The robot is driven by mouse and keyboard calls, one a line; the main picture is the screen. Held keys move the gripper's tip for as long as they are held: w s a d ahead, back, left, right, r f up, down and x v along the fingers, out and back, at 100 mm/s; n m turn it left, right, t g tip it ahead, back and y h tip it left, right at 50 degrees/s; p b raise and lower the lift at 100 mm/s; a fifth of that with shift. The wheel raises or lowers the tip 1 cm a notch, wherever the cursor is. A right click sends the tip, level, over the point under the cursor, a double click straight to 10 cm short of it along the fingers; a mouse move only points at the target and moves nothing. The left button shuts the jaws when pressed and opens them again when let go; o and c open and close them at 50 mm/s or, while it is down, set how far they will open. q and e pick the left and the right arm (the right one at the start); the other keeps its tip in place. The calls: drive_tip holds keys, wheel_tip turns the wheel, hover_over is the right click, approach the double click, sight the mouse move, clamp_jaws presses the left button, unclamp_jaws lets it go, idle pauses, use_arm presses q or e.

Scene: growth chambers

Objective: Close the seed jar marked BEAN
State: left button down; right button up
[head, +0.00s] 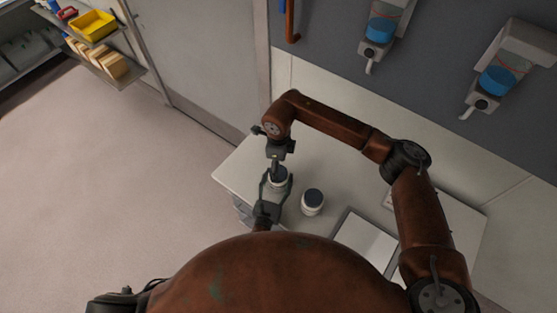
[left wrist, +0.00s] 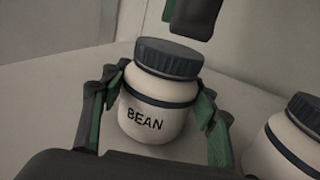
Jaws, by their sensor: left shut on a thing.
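The white jar marked BEAN (left wrist: 146,122) has a dark ridged lid (left wrist: 170,58) sitting on its mouth. I cannot tell how tight the lid is. My left gripper (left wrist: 158,100) has its fingers on both sides of the jar body and is shut on it. In the head view the jar (head: 277,182) stands near the left end of the white table, with my left gripper (head: 274,190) around it from the near side. My right gripper (head: 277,157) is directly above the lid, pointing down. Its fingertips show at the top of the left wrist view (left wrist: 194,14), apart from the lid.
A second white jar with a dark lid (head: 312,203) stands to the right on the table (head: 240,166); it also shows in the left wrist view (left wrist: 286,150). A pale flat tray (head: 366,245) lies further right. Two dispensers (head: 382,30) hang on the wall behind.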

drive_tip(key=shift+f, duration=1.45)
drive_tip(key=shift+c, duration=0.6)
drive_tip(key=c, duration=1.1)
drive_tip(key=o, duration=1.3)
drive_tip(key=shift+o, duration=0.2)
wheel_tip(320, 180, up, 12)
use_arm(q)
drive_tip(key=c, duration=0.7)
unclamp_jaws()
